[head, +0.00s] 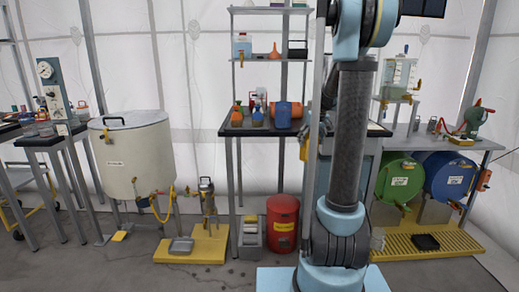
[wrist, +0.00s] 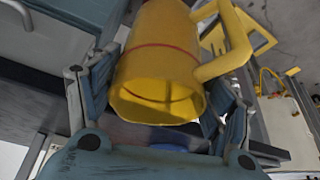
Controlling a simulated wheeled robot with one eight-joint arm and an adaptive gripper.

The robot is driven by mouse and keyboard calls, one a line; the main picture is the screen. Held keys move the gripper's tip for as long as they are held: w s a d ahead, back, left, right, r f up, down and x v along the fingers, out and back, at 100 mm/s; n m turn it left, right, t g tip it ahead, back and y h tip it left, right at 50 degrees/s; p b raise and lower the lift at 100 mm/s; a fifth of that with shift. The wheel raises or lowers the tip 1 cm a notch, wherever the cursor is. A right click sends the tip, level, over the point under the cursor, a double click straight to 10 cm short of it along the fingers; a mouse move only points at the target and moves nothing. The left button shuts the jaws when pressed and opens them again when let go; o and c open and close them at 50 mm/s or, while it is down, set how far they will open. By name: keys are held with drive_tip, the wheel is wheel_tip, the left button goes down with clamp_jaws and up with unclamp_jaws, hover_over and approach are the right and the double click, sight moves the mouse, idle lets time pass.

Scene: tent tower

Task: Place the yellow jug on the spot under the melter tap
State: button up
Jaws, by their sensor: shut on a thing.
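The yellow jug (wrist: 158,55) fills the middle of the wrist view, with a thin red line around it, its open rim towards the camera and its handle at right. My gripper (wrist: 160,85) is shut on it, a finger on each side. In the head view, a small yellow patch (head: 304,147) beside my arm may be the jug; most of my gripper is hidden there. The melter, a large pale drum (head: 130,158), stands at left. Its tap (head: 144,201) is low on its front. I cannot make out a marked spot below it.
A yellow platform (head: 208,248) with a grey tray (head: 181,245) stands right of the melter's foot. A shelf table (head: 228,129) holds bottles and an orange cylinder. A red bin (head: 283,222) is on the floor. Green (head: 400,178) and blue (head: 449,175) drums are at right. Floor at front left is clear.

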drive_tip(key=a+f+m, duration=0.1)
drive_tip(key=a+f, duration=0.1)
drive_tip(key=f, duration=1.2)
drive_tip(key=s+a+f+m+h, duration=0.1)
drive_tip(key=a+f+m, duration=0.1)
drive_tip(key=f, duration=1.2)
drive_tip(key=shift+s+a+f, duration=0.25)
drive_tip(key=shift+a, duration=0.25)
